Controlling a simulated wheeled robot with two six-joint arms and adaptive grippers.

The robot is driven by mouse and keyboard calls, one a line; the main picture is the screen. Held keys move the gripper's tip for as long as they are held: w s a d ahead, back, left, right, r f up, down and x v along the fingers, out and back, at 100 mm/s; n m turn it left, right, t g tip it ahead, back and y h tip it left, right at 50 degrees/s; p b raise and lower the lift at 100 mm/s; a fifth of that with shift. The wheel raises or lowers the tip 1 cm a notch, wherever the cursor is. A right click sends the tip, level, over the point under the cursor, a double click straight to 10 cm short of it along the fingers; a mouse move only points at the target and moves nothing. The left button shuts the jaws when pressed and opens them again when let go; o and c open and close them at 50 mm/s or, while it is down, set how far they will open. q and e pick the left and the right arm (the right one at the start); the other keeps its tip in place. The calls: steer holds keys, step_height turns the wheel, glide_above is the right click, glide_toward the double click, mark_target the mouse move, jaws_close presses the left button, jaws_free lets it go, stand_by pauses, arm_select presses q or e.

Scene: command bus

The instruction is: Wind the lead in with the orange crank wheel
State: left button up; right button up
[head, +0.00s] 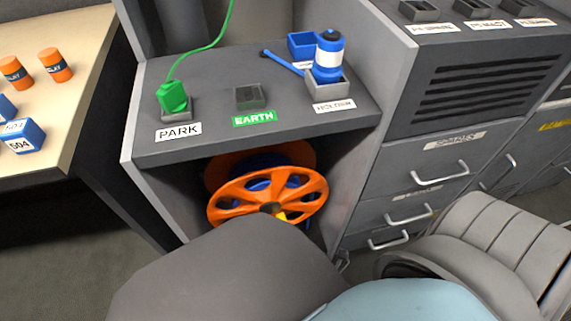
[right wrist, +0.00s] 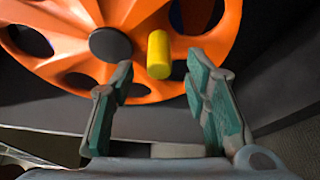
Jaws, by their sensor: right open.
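The orange crank wheel (head: 268,200) stands in the open bay below the shelf. It has several oval holes and a dark hub (right wrist: 110,45). A yellow crank handle (right wrist: 159,54) sticks out from the wheel, right of the hub in the right wrist view. My right gripper (right wrist: 165,85) is open, with its green-padded fingers apart and pointing at the wheel. The handle shows between and beyond the fingertips, not gripped. Blue lead (head: 262,184) shows behind the wheel in the head view. My left gripper is not in view.
Bay walls flank the wheel. Drawers (head: 425,170) and a grey seat (head: 490,245) are right.

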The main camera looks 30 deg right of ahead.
steer(key=s, duration=0.7)
steer(key=shift+r, duration=0.4)
steer(key=shift+d, duration=0.1)
